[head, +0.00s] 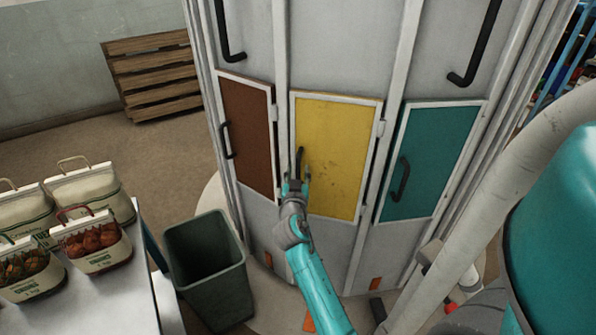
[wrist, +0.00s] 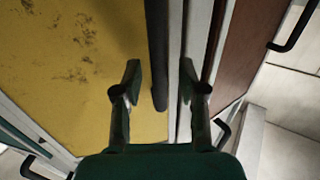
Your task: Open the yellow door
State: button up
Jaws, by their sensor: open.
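The yellow door (head: 338,150) is in the middle of the cabinet in the head view, between a brown door and a teal door, and looks shut. Its hinges show on its right edge. Its black vertical handle (head: 300,161) is near its left edge. My gripper (head: 298,180) is at the handle's lower part. In the wrist view, the handle (wrist: 157,55) runs down between the two open fingers (wrist: 160,80), nearer the left finger. The yellow door (wrist: 85,70) fills the left of that view. I cannot tell whether a finger touches the handle.
The brown door (head: 247,135) and teal door (head: 432,158) have black handles. A grey-green bin (head: 208,270) stands at the cabinet's lower left. A white table (head: 110,295) with filled bags is at far left. A wooden pallet (head: 152,75) leans on the back wall.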

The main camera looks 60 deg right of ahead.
jog(key=shift+w+d, duration=0.2)
jog(key=shift+d, duration=0.25)
grip_shut()
jog(key=shift+a, duration=0.15)
